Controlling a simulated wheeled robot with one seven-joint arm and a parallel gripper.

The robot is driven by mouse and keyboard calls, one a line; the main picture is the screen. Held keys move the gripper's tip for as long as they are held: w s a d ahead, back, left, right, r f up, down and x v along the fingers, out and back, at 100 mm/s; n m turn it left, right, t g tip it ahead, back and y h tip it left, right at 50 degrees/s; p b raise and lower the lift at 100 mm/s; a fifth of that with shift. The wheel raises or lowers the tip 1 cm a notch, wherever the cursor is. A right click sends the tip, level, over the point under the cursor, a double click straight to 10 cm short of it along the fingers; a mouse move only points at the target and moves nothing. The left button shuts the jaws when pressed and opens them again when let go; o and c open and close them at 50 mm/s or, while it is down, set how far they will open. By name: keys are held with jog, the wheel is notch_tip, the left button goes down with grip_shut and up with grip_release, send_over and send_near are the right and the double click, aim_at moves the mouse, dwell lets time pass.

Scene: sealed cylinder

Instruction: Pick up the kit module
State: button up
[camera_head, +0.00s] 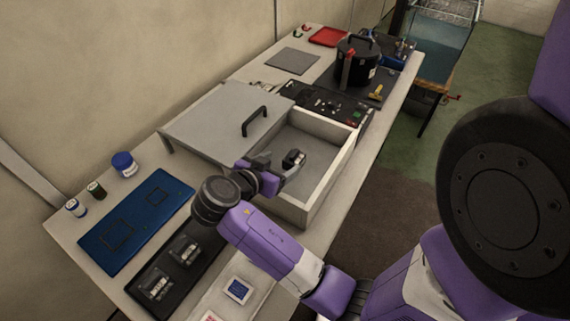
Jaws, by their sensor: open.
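A small black-and-pale module (294,157), which looks like the kit module, is inside the open white box (327,180). My gripper (281,166) is open over the left part of that box, its fingers pointing toward the module. The module is just beyond the fingertips. I cannot tell whether they touch it or how high they are above the floor of the box. Two other metallic modules, a nearer one (156,286) and a farther one (184,250), sit in a black tray (171,268) at the lower left.
A grey lid with a black handle (255,121) lies left of the box. A blue mat (138,220), small jars (123,164) and a blue-marked card (237,290) are on the near bench. A black pot (356,62) stands at the far end.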

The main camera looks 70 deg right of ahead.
aim_at(290, 158)
jog(key=shift+x, duration=1.2)
jog(key=shift+p+x, duration=0.85)
jog(key=shift+x, duration=1.8)
grip_shut()
jog(key=shift+r, duration=0.1)
notch_tip(290, 158, up, 20)
